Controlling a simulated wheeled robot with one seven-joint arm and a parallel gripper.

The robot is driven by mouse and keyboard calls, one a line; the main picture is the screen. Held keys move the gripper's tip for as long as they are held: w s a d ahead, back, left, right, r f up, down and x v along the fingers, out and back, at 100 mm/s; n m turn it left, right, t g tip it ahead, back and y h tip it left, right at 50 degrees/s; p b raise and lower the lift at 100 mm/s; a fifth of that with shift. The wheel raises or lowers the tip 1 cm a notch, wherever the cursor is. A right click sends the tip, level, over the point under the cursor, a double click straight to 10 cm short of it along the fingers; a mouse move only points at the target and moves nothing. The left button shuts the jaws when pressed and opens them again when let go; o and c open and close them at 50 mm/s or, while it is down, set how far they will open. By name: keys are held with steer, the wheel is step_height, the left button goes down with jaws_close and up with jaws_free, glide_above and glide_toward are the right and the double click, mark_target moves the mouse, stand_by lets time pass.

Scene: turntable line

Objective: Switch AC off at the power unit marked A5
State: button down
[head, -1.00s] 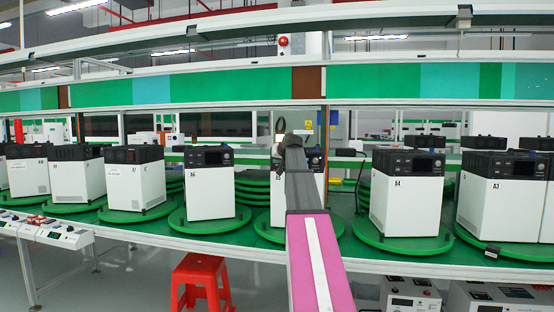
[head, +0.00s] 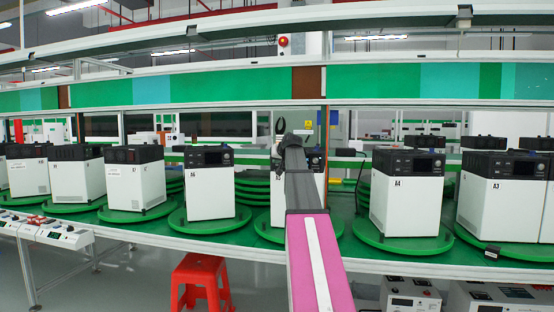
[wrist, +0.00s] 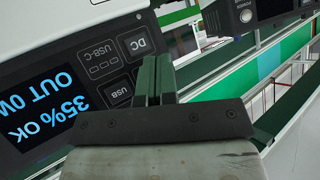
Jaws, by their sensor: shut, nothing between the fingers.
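A white power unit with a dark top (head: 278,207) stands on a green turntable (head: 268,232), between units A6 and A4. My gripper (head: 279,127) is raised at the unit's top in the head view. In the wrist view, my gripper (wrist: 155,62) is shut and empty, its tips beside the DC button (wrist: 137,43) of a dark panel. A lit screen (wrist: 42,108) there reads 35% OK, OUT 0W. USB (wrist: 118,92) and USB-C markings show. No AC button is visible; whether the tips touch the panel is unclear.
Unit A6 (head: 210,190) stands left of my arm; A4 (head: 407,195) and A3 (head: 500,205) stand right, each on a turntable. Shelf beams run overhead. A red stool (head: 200,280) stands below the table. Another dark unit (wrist: 245,15) shows at the wrist view's top.

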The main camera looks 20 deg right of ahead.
steer(key=shift+s+a, duration=0.15)
steer(key=shift+s, duration=0.05)
steer(key=s+a, duration=0.2)
steer(key=s, duration=0.2)
steer(key=shift+s+a, duration=0.1)
steer(key=shift+a, duration=0.3)
stand_by(0.8)
steer(key=s+a+f+g, duration=0.2)
steer(key=s+a+f, duration=0.15)
steer(key=f, duration=0.85)
steer(key=s+a+f+g, duration=0.25)
steer(key=a+f, duration=0.25)
steer(key=f, duration=0.7)
steer(key=s+a+f+g, duration=0.25)
steer(key=a+f, duration=0.25)
steer(key=f, duration=0.7)
steer(key=s+a+f+n+g, duration=0.1)
steer(key=s+a+f, duration=0.3)
steer(key=s+f, duration=0.7)
steer(key=s+a+f+n+g, duration=0.1)
steer(key=s+a+f+g, duration=0.3)
steer(key=s+f, duration=0.8)
steer(key=shift+s+a+h, duration=0.15)
steer(key=shift+a+h, duration=0.25)
steer(key=shift+a, duration=0.2)
